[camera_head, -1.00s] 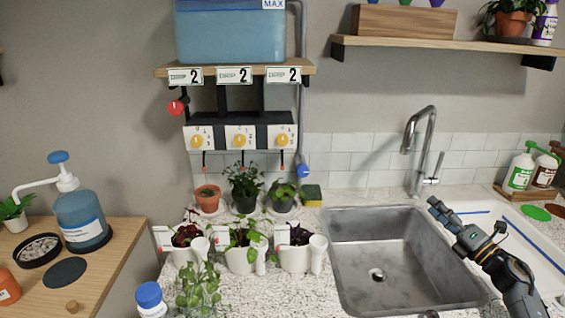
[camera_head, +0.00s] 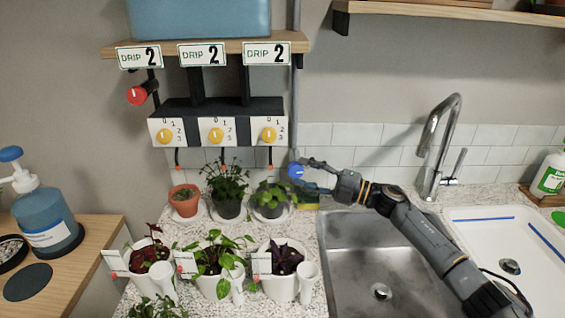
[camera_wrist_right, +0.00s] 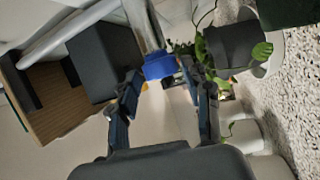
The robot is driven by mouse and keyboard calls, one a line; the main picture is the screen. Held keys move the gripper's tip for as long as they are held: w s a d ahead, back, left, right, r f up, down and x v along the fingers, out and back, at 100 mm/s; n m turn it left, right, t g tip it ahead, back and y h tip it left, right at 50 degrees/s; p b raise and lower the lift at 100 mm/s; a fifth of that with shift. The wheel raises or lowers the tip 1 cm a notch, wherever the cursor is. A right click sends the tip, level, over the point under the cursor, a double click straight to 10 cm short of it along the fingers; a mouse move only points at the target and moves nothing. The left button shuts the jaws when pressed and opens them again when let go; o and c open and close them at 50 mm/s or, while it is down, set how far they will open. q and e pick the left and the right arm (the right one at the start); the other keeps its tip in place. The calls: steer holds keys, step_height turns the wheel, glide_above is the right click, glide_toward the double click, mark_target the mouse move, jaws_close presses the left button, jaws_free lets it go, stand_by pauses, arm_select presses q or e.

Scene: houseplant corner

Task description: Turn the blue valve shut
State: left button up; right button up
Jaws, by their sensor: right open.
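The blue valve (camera_head: 295,170) is a small round knob at the lower end of the grey pipe, right of the drip unit in the head view. My right gripper (camera_head: 312,174) is at the valve, coming from the right, with its fingers open. In the right wrist view the blue valve (camera_wrist_right: 158,66) lies between and just beyond the two open fingertips of my right gripper (camera_wrist_right: 166,84). I cannot tell whether a finger touches it. My left gripper is not in view.
A red valve (camera_head: 137,95) is at the left of the drip unit with yellow dials (camera_head: 216,135). Potted plants (camera_head: 270,198) stand below on the counter, close to my right gripper. The sink (camera_head: 370,262) and faucet (camera_head: 437,150) are on the right.

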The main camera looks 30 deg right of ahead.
steer(key=p+x, duration=0.1)
steer(key=x, duration=0.5)
steer(key=shift+w+a, duration=0.2)
steer(key=shift+w, duration=0.1)
steer(key=c, duration=0.7)
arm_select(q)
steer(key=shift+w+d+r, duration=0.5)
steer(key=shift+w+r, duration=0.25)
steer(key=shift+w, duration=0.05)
arm_select(e)
steer(key=shift+a, duration=0.1)
jaws_close()
